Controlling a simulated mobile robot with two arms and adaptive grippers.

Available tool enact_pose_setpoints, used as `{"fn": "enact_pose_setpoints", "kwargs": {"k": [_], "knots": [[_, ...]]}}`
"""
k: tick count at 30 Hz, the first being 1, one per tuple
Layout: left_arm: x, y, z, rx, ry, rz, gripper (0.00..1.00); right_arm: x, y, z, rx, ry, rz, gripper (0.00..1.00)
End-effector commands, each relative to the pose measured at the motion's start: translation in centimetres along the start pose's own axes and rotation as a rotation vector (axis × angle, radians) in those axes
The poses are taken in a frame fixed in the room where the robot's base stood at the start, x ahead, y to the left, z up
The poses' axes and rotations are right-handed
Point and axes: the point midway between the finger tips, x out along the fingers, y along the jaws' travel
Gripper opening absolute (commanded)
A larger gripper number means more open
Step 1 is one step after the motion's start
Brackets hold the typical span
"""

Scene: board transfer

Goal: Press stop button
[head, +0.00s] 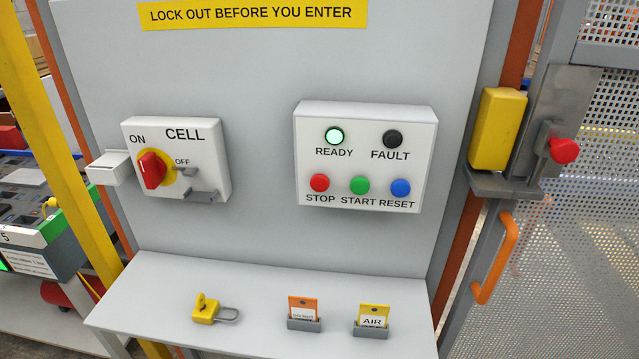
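The red STOP button (319,183) is at the lower left of the white control box (366,116) on the grey panel in the head view. A green START button (360,185) and a blue RESET button (401,188) sit to its right. Above them the READY lamp (334,136) is lit green and the FAULT lamp (393,139) is dark. Nothing covers the STOP button. Neither of my grippers shows in the head view.
A CELL switch box (205,150) with a red rotary handle (152,170) is left of the control box. Below, a shelf (265,288) holds a yellow padlock (206,309) and two tags. A mesh gate with an orange handle (496,258) stands at right.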

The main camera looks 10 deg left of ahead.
Motion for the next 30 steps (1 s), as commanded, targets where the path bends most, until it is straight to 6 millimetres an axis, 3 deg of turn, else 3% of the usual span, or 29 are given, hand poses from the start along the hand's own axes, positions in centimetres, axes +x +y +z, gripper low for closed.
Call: {"fn": "enact_pose_setpoints", "kwargs": {"k": [1,7,30], "knots": [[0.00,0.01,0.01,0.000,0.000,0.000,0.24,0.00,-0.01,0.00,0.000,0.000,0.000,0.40],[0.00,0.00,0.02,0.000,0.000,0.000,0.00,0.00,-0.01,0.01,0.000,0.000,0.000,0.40],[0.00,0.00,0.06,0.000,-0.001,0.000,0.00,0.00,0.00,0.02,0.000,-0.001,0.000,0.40]]}}
